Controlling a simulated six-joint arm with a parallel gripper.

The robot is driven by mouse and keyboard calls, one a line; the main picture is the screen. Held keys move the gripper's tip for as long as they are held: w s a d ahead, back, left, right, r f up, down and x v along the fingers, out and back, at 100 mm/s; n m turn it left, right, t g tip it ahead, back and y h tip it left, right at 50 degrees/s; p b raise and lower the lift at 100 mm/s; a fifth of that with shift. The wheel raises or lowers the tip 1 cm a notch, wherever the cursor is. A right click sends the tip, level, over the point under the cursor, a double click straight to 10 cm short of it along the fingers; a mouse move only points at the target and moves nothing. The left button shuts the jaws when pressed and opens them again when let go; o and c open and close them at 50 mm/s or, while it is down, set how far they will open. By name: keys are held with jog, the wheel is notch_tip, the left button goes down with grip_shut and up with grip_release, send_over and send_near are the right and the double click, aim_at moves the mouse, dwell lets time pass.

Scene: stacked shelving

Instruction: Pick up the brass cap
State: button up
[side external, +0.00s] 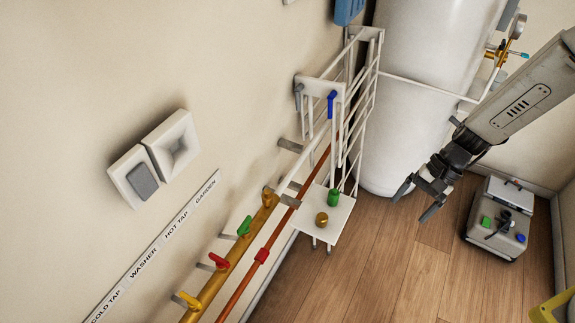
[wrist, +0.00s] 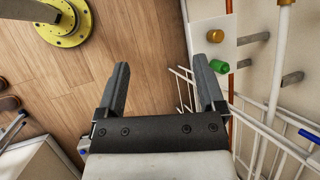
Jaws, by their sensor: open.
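The brass cap (side external: 321,219) sits on a small white shelf plate (side external: 338,222), beside a green cylindrical piece (side external: 333,197). In the wrist view the brass cap (wrist: 215,36) is near the top, beyond the right fingertip, with the green piece (wrist: 219,66) closer to that finger. My gripper (side external: 418,198) is to the right of the shelf plate in the side view, apart from it.
A white wire rack (side external: 365,110) stands above the shelf plate, in front of a white tank (side external: 415,90). Brass and copper pipes with coloured valve handles (side external: 244,226) run along the wall. A grey wheeled unit (side external: 497,220) stands on the floor at right.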

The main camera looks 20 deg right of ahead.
jog(key=w+a+f+m+t+y, duration=0.3)
jog(key=w+a+f+m+y, duration=0.3)
jog(key=f+m, duration=0.25)
jog(key=m+t, duration=0.5)
jog(key=m, duration=0.1)
send_near(322, 217)
jog(key=w+a+f, duration=0.1)
jog(key=a+f, duration=0.1)
jog(key=shift+x, duration=1.2)
jog(key=shift+w+a+h, duration=0.1)
jog(key=shift+h, duration=0.2)
jog(key=shift+x, duration=2.45)
jog(key=shift+r, duration=0.1)
grip_shut()
jog(key=shift+r, duration=0.1)
